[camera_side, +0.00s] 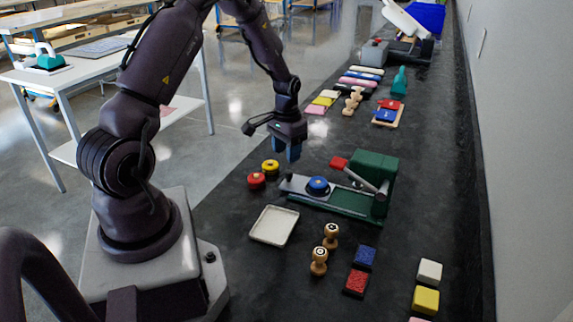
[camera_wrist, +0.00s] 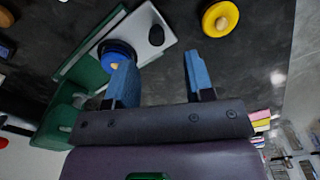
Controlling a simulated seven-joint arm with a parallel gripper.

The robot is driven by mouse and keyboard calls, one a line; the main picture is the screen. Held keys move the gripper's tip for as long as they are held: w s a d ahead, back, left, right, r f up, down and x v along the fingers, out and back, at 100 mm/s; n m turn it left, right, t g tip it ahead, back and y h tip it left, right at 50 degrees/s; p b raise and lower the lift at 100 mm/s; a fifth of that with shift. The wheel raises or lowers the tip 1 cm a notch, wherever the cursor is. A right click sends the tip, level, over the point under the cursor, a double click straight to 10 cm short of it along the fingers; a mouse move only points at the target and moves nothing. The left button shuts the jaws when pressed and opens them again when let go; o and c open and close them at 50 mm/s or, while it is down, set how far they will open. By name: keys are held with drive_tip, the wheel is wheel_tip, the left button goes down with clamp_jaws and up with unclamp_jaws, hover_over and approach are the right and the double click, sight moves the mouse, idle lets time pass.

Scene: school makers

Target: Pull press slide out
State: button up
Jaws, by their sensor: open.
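The green press (camera_side: 373,172) stands on the dark counter, with a red-ended lever on its upper part. Its grey slide (camera_side: 299,186) reaches out to the left of the press head, and it also shows in the wrist view (camera_wrist: 143,19). A round blue piece (camera_side: 317,185) sits on the slide; in the wrist view it (camera_wrist: 116,52) is partly behind a finger. A dark knob (camera_wrist: 156,35) stands near the slide's outer end. My gripper (camera_side: 287,152) is open and empty, with blue fingertips pointing down, above and apart from the slide's outer end.
A red disc (camera_side: 256,180) and a yellow disc (camera_side: 270,166) lie left of the slide. A white tray (camera_side: 274,225) and two wooden stamps (camera_side: 331,235) are in front. Colored pads (camera_side: 353,84) lie farther back. Counter between press and pads is partly clear.

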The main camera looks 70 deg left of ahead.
wheel_tip(320, 180, up, 7)
drive_tip(key=shift+s+f, duration=0.1)
drive_tip(key=shift+f, duration=0.05)
idle(0.4)
drive_tip(key=s+d+r+m+t, duration=0.2)
drive_tip(key=s+d+r, duration=0.4)
drive_tip(key=d+r, duration=0.3)
drive_tip(key=s+d+r+m+t, duration=0.1)
drive_tip(key=s+d+r+t, duration=0.2)
drive_tip(key=s+d+r, duration=0.4)
drive_tip(key=d+r, duration=0.3)
drive_tip(key=d, duration=0.5)
drive_tip(key=shift+s+m+t, duration=0.2)
drive_tip(key=shift+m+t, duration=0.1)
drive_tip(key=shift+m, duration=0.1)
